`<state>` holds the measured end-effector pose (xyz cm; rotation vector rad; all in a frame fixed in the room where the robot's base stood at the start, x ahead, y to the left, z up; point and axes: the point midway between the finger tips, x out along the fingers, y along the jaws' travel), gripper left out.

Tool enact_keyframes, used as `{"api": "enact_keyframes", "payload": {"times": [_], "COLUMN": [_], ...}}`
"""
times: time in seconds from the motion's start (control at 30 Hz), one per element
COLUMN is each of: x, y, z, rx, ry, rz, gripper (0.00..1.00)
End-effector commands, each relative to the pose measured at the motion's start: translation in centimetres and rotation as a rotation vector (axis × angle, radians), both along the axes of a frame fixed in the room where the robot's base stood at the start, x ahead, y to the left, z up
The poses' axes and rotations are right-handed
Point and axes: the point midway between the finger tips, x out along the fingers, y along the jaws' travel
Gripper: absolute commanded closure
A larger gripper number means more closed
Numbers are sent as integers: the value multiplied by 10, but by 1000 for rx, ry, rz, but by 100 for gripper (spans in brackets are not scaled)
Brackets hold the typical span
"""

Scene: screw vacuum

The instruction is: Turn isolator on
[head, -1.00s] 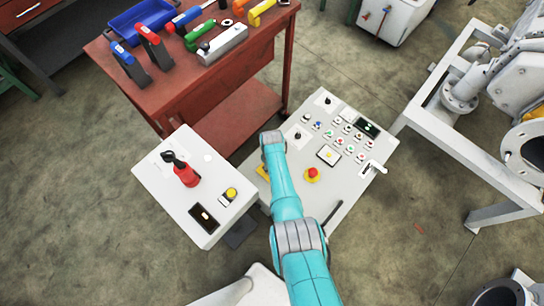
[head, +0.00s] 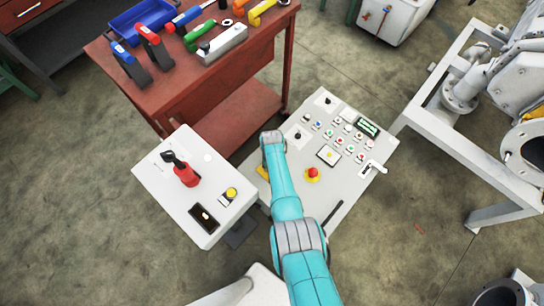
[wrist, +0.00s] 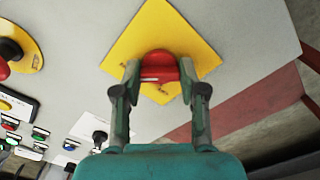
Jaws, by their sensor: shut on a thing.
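The isolator is a red rotary knob (wrist: 160,63) on a yellow diamond-shaped plate (wrist: 195,40) in the wrist view. My gripper (wrist: 160,74) is shut on the red knob, with one finger on each side of it. In the head view, my arm hides the knob and the fingers. Only an edge of the yellow plate (head: 262,173) shows beside my arm, on the left part of the sloping control panel (head: 330,205). The panel's small display (head: 368,128) shows green markings.
The panel carries several coloured buttons and a red emergency stop (head: 312,174) on yellow, close to the right of my arm. A red tool table (head: 180,85) stands behind.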

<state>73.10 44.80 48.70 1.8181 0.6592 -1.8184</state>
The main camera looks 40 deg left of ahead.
Motion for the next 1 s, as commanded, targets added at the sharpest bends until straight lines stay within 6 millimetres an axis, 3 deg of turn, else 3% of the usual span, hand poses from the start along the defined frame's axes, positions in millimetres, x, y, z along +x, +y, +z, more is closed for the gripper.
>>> {"api": "enact_keyframes", "payload": {"times": [0.37, 0.4, 0.5, 1.0], "x": [0, 0, 0, 1], "y": [0, 0, 0, 1], "z": [0, 0, 0, 7], "rx": [0, 0, 0, 1], "ry": [0, 0, 0, -1], "rz": [-5, -5, -5, -4], "gripper": [93, 54, 33, 33]}}
